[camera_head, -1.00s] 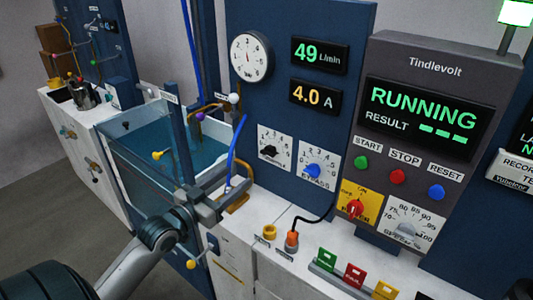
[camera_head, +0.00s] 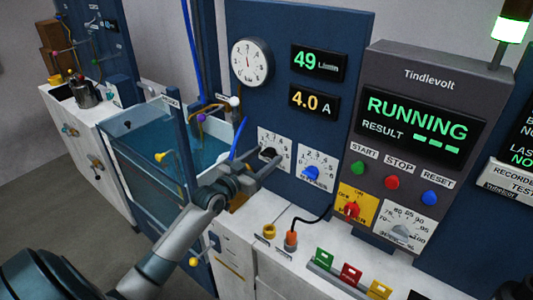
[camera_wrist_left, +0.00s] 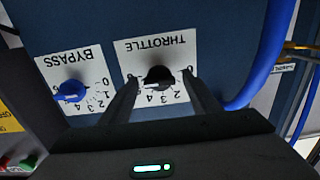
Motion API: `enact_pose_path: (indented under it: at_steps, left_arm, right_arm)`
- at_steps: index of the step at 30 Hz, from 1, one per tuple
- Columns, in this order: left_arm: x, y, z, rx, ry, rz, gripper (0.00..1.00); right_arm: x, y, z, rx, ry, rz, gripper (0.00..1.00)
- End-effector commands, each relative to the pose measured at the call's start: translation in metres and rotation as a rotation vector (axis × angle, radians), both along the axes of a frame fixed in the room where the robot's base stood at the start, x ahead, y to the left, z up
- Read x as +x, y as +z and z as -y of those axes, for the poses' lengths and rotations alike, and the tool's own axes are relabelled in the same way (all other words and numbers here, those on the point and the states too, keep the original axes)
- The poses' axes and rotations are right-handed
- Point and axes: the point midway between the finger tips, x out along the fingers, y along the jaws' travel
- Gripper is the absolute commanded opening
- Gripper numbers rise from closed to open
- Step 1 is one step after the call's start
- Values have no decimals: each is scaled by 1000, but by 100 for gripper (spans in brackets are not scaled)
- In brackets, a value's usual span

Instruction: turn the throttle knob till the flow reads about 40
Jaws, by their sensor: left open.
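The black throttle knob (camera_head: 269,153) sits on a white scale plate on the blue panel. It also shows upside down in the left wrist view (camera_wrist_left: 158,77), under the THROTTLE label. The green flow display (camera_head: 319,62) reads 49 L/min. My left gripper (camera_head: 266,149) is open at the throttle plate. In the left wrist view its two fingers (camera_wrist_left: 161,84) stand on either side of the knob, with gaps visible. I cannot tell how far the tips reach along the knob. My right gripper is not in view.
The blue bypass knob (camera_head: 312,172) is close to the right of the throttle knob. A blue hose (camera_head: 238,138) runs just left of the throttle plate. The water tank (camera_head: 150,190) stands at the left. The grey console (camera_head: 425,52) reads RUNNING.

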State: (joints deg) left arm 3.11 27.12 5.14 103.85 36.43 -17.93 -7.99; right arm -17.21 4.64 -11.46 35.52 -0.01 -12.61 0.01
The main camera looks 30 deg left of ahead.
Motion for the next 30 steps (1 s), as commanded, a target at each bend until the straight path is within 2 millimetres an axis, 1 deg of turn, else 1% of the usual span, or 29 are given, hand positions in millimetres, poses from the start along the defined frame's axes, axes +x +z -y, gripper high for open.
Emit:
enact_pose_path:
  at_steps: [4, 14, 15, 17, 18, 20, 30]
  left_arm:
    - [9, 1, 1, -1, -1, 1, 56]
    - [11, 0, 1, -1, -1, 0, 56]
    - [11, 0, 1, -1, 0, 0, 51]
    - [11, 0, 1, -1, 0, 0, 37]
    - [11, 0, 1, -1, 0, 0, 28]
    - [11, 0, 1, -1, 0, 0, 15]
    - [11, 0, 1, -29, 0, -2, 15]
  right_arm:
    - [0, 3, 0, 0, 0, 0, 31]
    - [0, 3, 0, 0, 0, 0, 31]
    - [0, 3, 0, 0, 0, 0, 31]
    - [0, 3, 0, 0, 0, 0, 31]
    - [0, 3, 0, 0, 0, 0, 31]
    - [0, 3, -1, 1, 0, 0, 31]
    - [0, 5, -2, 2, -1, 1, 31]
